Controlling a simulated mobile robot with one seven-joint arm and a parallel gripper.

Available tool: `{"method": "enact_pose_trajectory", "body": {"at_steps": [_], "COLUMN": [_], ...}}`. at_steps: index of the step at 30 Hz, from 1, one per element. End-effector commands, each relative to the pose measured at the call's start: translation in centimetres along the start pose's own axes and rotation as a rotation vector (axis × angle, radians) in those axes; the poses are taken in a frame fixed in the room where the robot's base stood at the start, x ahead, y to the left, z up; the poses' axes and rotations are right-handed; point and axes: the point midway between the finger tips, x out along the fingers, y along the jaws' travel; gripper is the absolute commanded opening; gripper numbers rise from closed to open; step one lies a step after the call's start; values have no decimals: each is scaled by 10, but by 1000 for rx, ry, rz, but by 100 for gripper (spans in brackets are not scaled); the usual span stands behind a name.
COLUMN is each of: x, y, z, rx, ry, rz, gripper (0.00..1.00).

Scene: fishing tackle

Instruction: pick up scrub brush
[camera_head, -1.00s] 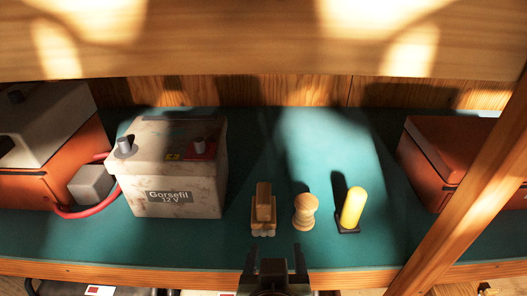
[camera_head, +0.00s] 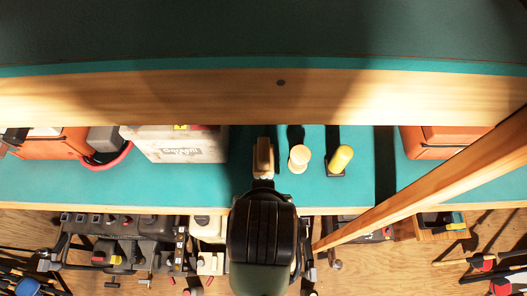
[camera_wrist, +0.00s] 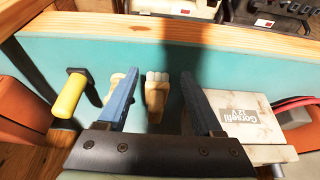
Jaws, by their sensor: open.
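The scrub brush is a small wooden block with pale bristle tufts along one end. It stands on the teal shelf (camera_head: 330,195), right of the white battery, and its top shows in the head view (camera_head: 262,158). In the wrist view the brush (camera_wrist: 157,92) lies between the two fingers of my gripper (camera_wrist: 160,76). My gripper is open, with a gap on both sides of the brush. In the head view my dark wrist covers the fingers and the brush's near end. I cannot tell how far the fingertips are above the brush.
A round wooden knob (camera_head: 299,158) stands close beside the brush, with a yellow-handled tool (camera_head: 341,159) beyond it. The white battery (camera_head: 185,147) is on the other side. A wooden shelf edge (camera_head: 280,98) runs overhead, and a slanted wooden post (camera_head: 430,180) is at right.

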Motion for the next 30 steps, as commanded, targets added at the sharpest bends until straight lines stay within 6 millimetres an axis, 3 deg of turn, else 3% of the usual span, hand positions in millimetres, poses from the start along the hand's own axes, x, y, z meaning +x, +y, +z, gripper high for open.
{"method": "enact_pose_trajectory", "body": {"at_steps": [6, 16, 24, 30], "x": [10, 20, 33, 46], "y": [1, 0, 1, 1], "z": [-35, -55, -90, -90], "rx": [0, 1, 0, 2], "ry": [1, 3, 2, 0], "rz": [3, 1, 3, 2], "gripper": [68, 68, 68, 68]}}
